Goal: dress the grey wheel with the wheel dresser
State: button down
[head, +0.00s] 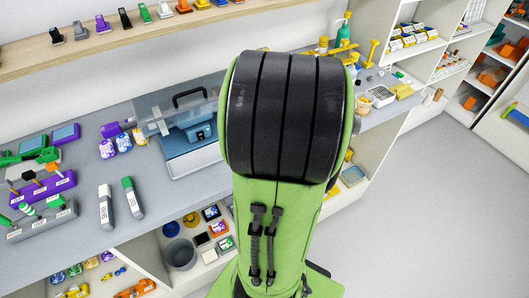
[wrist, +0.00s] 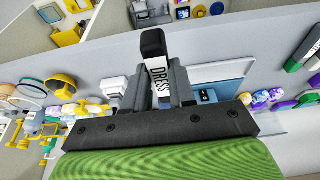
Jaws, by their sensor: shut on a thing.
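My gripper (wrist: 160,78) is shut on the wheel dresser (wrist: 156,62), a stick with a black end and a white label reading DRESS. The dresser sticks out past the fingertips, above the bench. In the head view my own arm hides the gripper and the dresser. A blue-grey machine (head: 193,147) with a clear cover and a black handle stands on the bench left of my arm. It also shows in the wrist view (wrist: 231,92), partly behind a finger, apart from the dresser. I cannot make out the grey wheel in either view.
A purple rack (head: 45,190) with tools is farther left. Small purple and yellow items (head: 122,143) sit beside the machine. A wooden shelf (head: 130,32) runs above.

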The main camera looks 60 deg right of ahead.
jog(key=shift+w+d+f+b, duration=0.2)
jog(key=shift+d+f+b, duration=0.1)
jog(key=shift+d, duration=0.05)
jog(key=w+f, duration=0.1)
jog(key=w+d+b, duration=0.1)
jog(key=w+d+f+b, duration=0.1)
jog(key=shift+w+f, duration=0.3)
jog(key=shift+w, duration=0.05)
jog(key=w+d+p, duration=0.2)
jog(key=w+d, duration=0.2)
jog(key=w, duration=0.3)
jog(key=shift+w+d, duration=0.3)
jog(key=shift+w, duration=0.05)
jog(key=shift+w+d+r, duration=0.1)
jog(key=shift+w+d, duration=0.15)
jog(key=shift+w, duration=0.15)
dwell(0.5)
jog(key=shift+s+d, duration=0.15)
jog(key=shift+d, duration=0.1)
dwell(0.3)
jog(key=shift+w+a, duration=0.35)
jog(key=shift+a, duration=0.1)
dwell(0.9)
jog(key=shift+s+d, duration=0.3)
jog(key=shift+d, duration=0.2)
dwell(0.4)
